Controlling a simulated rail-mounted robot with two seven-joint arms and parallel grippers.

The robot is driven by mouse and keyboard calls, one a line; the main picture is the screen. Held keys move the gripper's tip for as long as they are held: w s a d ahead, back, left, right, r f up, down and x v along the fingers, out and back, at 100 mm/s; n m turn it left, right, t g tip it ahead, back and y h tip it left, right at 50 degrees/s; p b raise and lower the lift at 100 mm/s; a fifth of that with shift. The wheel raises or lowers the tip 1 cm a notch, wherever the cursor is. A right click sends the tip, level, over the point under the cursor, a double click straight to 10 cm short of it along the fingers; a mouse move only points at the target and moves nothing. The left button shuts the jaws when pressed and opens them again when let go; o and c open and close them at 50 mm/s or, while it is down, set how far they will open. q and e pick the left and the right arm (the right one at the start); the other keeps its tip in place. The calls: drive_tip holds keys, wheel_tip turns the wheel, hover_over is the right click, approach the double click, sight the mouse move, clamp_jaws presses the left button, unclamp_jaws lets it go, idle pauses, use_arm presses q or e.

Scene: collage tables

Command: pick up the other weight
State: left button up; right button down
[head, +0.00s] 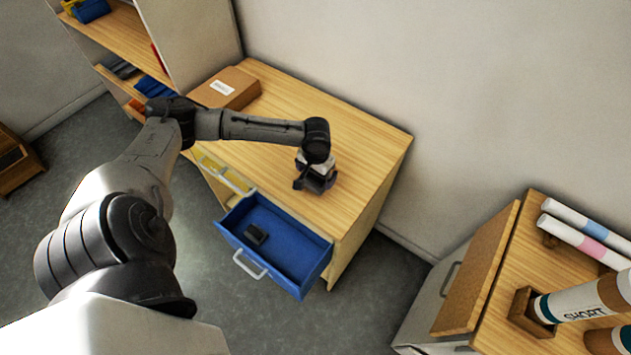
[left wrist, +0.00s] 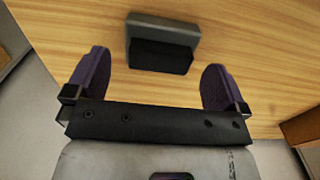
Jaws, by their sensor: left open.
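A dark grey block-shaped weight (left wrist: 162,43) lies on the wooden tabletop in the left wrist view, ahead of my left gripper and between the lines of its fingers. My left gripper (head: 314,184) is open, its two purple-tinted fingers spread apart in the left wrist view (left wrist: 156,72), with nothing between them touching. In the head view it hangs low over the front right part of the table, and it largely hides the weight there. Another dark weight (head: 255,234) lies inside the open blue drawer (head: 292,262). My right gripper is not in view.
A cardboard box (head: 226,88) sits at the table's back left, beside the shelf unit (head: 192,40). The yellow drawer (head: 224,175) is slightly open left of the blue one. A cabinet (head: 476,270) with paper rolls stands at the right. The table's right side (head: 370,150) is clear.

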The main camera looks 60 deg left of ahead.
sight(315, 177)
use_arm(q)
drive_tip(key=shift+s+f, duration=0.1)
drive_tip(key=shift+f, duration=1.45)
drive_tip(key=shift+c, duration=0.5)
drive_tip(key=c, duration=1)
drive_tip(key=shift+c, duration=0.4)
drive_tip(key=shift+r, duration=0.15)
